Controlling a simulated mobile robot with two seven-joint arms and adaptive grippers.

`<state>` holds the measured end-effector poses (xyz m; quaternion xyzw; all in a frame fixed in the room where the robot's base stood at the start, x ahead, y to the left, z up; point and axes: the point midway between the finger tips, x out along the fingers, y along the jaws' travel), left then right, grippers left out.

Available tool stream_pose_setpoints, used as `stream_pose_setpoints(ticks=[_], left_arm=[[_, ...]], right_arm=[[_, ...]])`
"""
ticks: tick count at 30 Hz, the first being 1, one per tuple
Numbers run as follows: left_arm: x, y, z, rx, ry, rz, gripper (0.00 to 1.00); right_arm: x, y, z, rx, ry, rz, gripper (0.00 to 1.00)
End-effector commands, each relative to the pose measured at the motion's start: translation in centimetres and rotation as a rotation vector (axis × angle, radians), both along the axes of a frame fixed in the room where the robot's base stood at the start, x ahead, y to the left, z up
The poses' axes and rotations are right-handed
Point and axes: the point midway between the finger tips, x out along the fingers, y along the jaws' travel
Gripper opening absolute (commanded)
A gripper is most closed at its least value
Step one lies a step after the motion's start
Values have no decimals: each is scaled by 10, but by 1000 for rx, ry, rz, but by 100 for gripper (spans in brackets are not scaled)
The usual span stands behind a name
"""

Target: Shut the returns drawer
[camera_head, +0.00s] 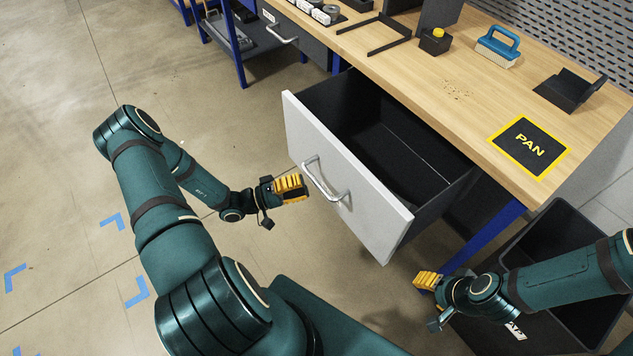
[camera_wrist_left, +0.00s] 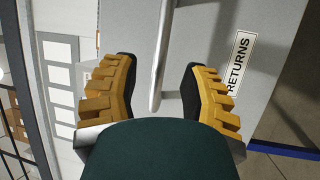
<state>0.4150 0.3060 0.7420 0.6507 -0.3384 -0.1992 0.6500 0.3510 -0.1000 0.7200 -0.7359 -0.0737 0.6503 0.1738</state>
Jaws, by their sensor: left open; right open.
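The returns drawer (camera_head: 350,188) is pulled well out from under the wooden bench and looks empty inside. Its pale front carries a silver bar handle (camera_head: 325,180). My left gripper (camera_head: 306,187) is open just in front of the handle. In the left wrist view the handle (camera_wrist_left: 161,60) runs between the open fingers of the left gripper (camera_wrist_left: 158,90), with no finger seen touching it. A RETURNS label (camera_wrist_left: 239,63) shows on the drawer front there. My right gripper (camera_head: 418,283) is open and empty, low to the right of the drawer.
The wooden bench (camera_head: 440,85) holds a blue-handled brush (camera_head: 498,45), a small black box with a yellow top (camera_head: 435,41), a black holder (camera_head: 570,90) and a PAN mat (camera_head: 529,146). A black bin (camera_head: 560,245) stands beside the right arm. The floor at left is clear.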

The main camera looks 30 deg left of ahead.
Motion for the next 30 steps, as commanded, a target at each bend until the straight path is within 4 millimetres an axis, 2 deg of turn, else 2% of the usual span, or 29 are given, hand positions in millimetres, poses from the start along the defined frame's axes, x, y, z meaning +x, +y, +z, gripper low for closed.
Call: stream_pose_setpoints(ticks=[3, 9, 21, 23, 24, 25, 30], left_arm=[[14, -15, 3, -2, 0, -3, 44], [28, -29, 7, -1, 0, -1, 44], [31, -32, 8, 0, 1, -1, 44], [31, -32, 8, 0, 1, -1, 23], [31, -32, 8, 0, 1, -1, 9], [31, -32, 8, 0, 1, -1, 0], [31, -32, 8, 0, 1, -1, 0]], right_arm=[[0, 0, -2, 0, -1, 0, 50], [1, 0, -3, 0, -2, -1, 50], [1, 0, -3, 0, -2, -1, 50], [1, 0, -3, 0, -2, -1, 50], [1, 0, -3, 0, -2, -1, 50], [1, 0, -3, 0, -2, -1, 50], [1, 0, -3, 0, -2, -1, 50]])
